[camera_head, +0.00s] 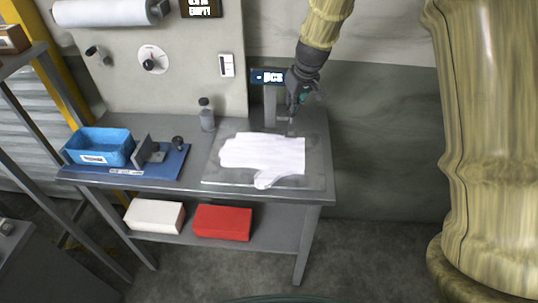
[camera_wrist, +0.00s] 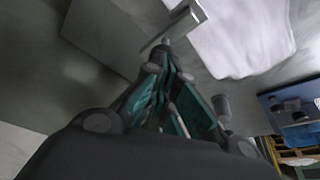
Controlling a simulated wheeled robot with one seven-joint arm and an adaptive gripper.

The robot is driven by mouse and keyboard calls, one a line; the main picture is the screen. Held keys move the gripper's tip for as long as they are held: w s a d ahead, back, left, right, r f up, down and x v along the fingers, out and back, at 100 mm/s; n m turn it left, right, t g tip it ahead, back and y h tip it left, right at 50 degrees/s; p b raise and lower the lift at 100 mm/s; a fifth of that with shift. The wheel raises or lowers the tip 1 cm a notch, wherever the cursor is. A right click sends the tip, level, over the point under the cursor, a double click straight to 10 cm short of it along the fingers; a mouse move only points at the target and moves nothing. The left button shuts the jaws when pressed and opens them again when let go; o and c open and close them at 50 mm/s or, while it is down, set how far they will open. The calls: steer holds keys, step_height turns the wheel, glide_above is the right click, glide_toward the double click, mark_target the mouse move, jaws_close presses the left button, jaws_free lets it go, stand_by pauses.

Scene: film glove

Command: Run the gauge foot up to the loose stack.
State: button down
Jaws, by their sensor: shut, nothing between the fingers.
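A flat white glove-shaped stack (camera_head: 262,155) lies on the bench's bright metal plate; its layers cannot be told apart. It also shows in the wrist view (camera_wrist: 238,35). Behind it stands a grey gauge post (camera_head: 270,108) with a small display (camera_head: 268,77) on top. My gripper (camera_head: 291,108) is shut and empty, just right of the post and behind the stack. In the wrist view, my gripper (camera_wrist: 168,62) points at a grey angled bar (camera_wrist: 178,28), which looks like the gauge foot. I cannot tell whether fingertips and bar touch, or how high it sits above the stack.
A blue bin (camera_head: 99,148), a grey upright bracket (camera_head: 143,151) and a small dark knob (camera_head: 178,143) stand on the blue mat at left. A grey bottle (camera_head: 207,114) stands between mat and glove. White and red boxes (camera_head: 222,222) sit on the lower shelf.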

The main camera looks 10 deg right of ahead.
steer(key=shift+f+b, duration=0.6)
steer(key=shift+f, duration=0.8)
stand_by(0.7)
step_height(320, 180, up, 14)
steer(key=p, duration=1)
stand_by(1.0)
steer(key=shift+d, duration=0.1)
stand_by(0.4)
